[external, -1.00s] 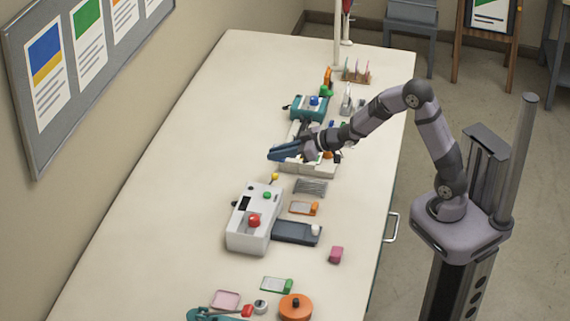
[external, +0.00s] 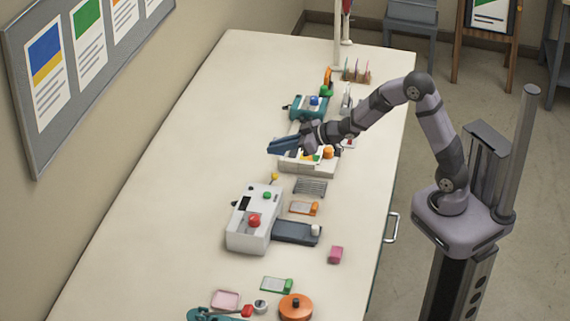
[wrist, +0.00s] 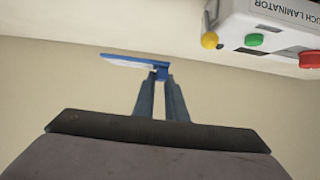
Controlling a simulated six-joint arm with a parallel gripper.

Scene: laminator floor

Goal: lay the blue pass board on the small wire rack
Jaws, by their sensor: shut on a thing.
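The blue pass board (wrist: 128,61) shows nearly edge-on in the wrist view, a thin blue-edged plate with a white part. My gripper (wrist: 160,74) is shut on it, and the board sticks out to the left of the fingertips. In the external view my gripper (external: 284,147) is over the bench beside the white tray; the board cannot be told apart from the blue fingers there. The small wire rack (external: 310,187) is on the bench, below and to the right of my gripper in the picture. It looks empty.
The white laminator (external: 252,222) with a red knob stands nearer the camera than the rack. An orange-clipped board (external: 303,208) and a dark tray (external: 296,232) lie close to the rack. A white tray with coloured parts (external: 308,165) is behind it. The bench's left side is clear.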

